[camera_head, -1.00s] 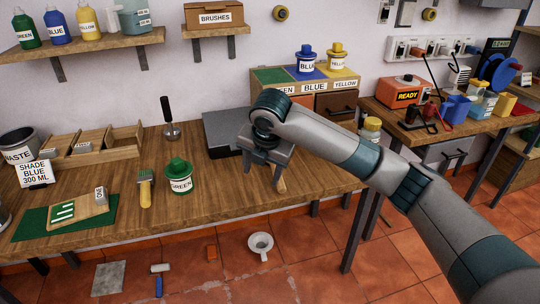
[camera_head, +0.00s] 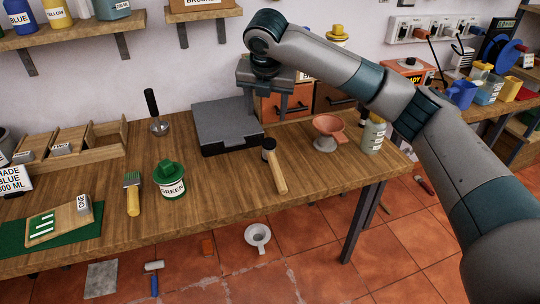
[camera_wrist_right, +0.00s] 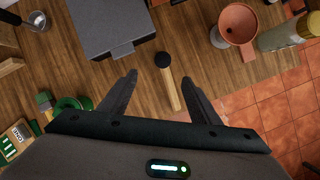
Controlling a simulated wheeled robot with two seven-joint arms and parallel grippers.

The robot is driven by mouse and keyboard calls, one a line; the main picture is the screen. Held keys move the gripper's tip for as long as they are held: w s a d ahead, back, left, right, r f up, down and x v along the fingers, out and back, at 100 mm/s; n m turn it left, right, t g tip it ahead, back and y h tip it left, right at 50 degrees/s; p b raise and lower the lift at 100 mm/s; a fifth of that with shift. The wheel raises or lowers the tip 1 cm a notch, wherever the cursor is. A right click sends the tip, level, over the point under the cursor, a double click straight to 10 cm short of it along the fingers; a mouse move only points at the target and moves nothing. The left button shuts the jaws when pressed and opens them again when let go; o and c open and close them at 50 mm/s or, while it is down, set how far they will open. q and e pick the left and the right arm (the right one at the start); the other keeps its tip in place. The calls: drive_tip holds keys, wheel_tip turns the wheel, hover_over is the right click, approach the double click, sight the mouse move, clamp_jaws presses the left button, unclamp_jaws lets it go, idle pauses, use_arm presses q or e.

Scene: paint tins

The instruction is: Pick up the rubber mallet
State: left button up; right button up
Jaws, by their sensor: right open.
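The rubber mallet (camera_head: 274,168) lies on the wooden bench near its front edge, black head toward the back and pale wooden handle toward the front. My right gripper (camera_head: 264,112) is open and empty, raised above the bench behind the mallet in the head view. In the right wrist view the mallet (camera_wrist_right: 169,82) shows between and beyond the two open fingers (camera_wrist_right: 160,95), apart from them. My left gripper is not in view.
A dark grey flat device (camera_head: 226,124) sits left of the mallet. An orange funnel (camera_head: 328,130) and a capped bottle (camera_head: 373,134) stand to its right. The bench around the mallet is clear.

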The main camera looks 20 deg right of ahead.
drive_tip(key=p, duration=0.1)
approach(269, 143)
drive_tip(key=x, duration=0.3)
drive_tip(key=p+x, duration=0.1)
drive_tip(key=x, duration=0.1)
drive_tip(key=shift+w+a+r, duration=0.15)
drive_tip(key=shift+w+a, duration=0.1)
drive_tip(key=shift+w, duration=0.15)
drive_tip(key=shift+d+f, duration=0.15)
drive_tip(key=shift+f, duration=0.45)
drive_tip(key=x, duration=0.1)
drive_tip(key=p+x, duration=0.1)
drive_tip(key=x, duration=0.1)
drive_tip(key=shift+s+d+f, duration=0.15)
drive_tip(key=shift+d+f, duration=0.05)
drive_tip(key=shift+f, duration=0.5)
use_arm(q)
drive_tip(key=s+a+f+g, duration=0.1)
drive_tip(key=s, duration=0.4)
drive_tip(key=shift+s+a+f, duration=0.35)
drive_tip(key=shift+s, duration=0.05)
